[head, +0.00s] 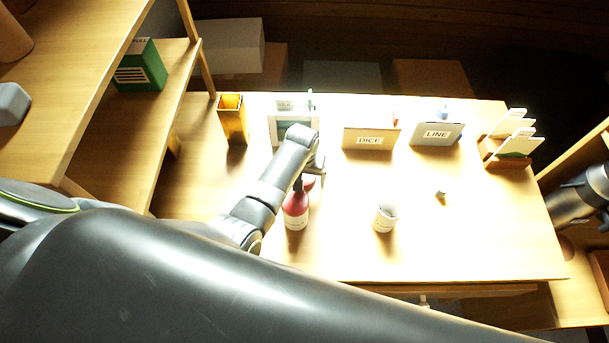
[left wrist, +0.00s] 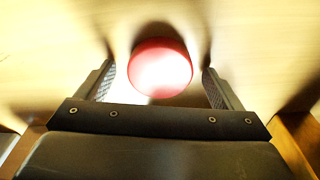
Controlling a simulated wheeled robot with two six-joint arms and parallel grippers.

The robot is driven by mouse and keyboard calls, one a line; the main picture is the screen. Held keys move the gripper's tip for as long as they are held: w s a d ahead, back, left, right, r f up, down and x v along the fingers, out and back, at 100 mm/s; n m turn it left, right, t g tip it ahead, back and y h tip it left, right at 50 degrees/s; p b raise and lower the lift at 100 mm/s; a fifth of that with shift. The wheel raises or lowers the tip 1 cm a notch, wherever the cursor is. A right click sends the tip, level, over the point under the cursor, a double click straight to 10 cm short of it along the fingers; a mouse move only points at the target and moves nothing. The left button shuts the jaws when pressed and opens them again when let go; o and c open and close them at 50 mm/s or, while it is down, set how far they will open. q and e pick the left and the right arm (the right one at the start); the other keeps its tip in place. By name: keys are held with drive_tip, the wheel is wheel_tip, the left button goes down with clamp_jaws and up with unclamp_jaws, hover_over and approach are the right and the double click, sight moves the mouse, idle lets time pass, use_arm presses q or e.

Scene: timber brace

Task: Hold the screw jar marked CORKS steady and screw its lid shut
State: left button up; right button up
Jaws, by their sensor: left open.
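My left gripper (head: 314,172) is over the table, behind a red bottle with a white label (head: 296,212). In the left wrist view the gripper (left wrist: 160,80) is open, with a round red top (left wrist: 160,68) between its fingers, a gap on each side. In the head view a bit of red (head: 308,182) shows under the gripper, mostly hidden by my arm. A small pale jar (head: 385,218) stands upright at the front middle of the table; its label is too small to read. I cannot tell which is the CORKS jar. My right gripper is not in view.
Boxes marked DICE (head: 369,140) and LINE (head: 436,134), a card rack (head: 508,150) and a yellow holder (head: 232,118) stand along the back. A small grey piece (head: 440,194) lies right of the pale jar. The table's right front is clear.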

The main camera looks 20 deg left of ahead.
sight(305, 176)
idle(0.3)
use_arm(q)
drive_tip(key=c, duration=1.1)
drive_tip(key=shift+o, duration=0.2)
wheel_tip(305, 176, up, 10)
